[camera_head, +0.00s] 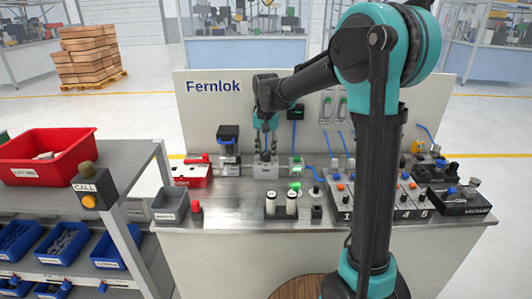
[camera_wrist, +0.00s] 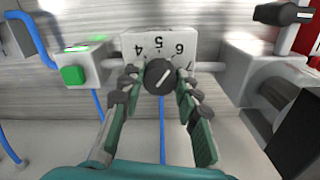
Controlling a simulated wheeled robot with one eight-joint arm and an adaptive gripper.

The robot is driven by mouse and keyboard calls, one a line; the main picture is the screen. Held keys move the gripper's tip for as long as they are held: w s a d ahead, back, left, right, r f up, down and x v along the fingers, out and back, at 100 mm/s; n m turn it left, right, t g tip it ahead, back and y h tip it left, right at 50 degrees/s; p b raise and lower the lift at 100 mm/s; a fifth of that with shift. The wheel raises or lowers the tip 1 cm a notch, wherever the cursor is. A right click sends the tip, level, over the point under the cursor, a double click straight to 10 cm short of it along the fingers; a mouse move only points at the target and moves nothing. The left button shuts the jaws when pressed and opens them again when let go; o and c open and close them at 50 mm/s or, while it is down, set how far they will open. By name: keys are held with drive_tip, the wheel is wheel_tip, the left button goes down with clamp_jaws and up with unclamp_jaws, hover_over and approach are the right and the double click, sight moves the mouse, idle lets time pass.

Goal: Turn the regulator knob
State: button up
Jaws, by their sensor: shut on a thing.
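The regulator knob (camera_wrist: 158,76) is round and dark, with a white line slanting from lower left to upper right. It sits on a pale regulator block (camera_wrist: 180,47) whose figures 4, 5 and 6 appear upside down in the wrist view. My gripper (camera_wrist: 158,72) has one finger on each side of the knob and is shut on it. In the head view my gripper (camera_head: 266,153) points down onto the regulator block (camera_head: 266,172) in front of the Fernlok panel; its fingers hide the knob there.
A block with a green button (camera_wrist: 73,75) stands left of the regulator in the wrist view.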

sight(266, 153)
drive_tip(key=n, duration=0.4)
drive_tip(key=shift+n, duration=2.2)
drive_tip(key=o, duration=1.2)
drive_tip(key=shift+c, duration=0.2)
wheel_tip(266, 153, up, 12)
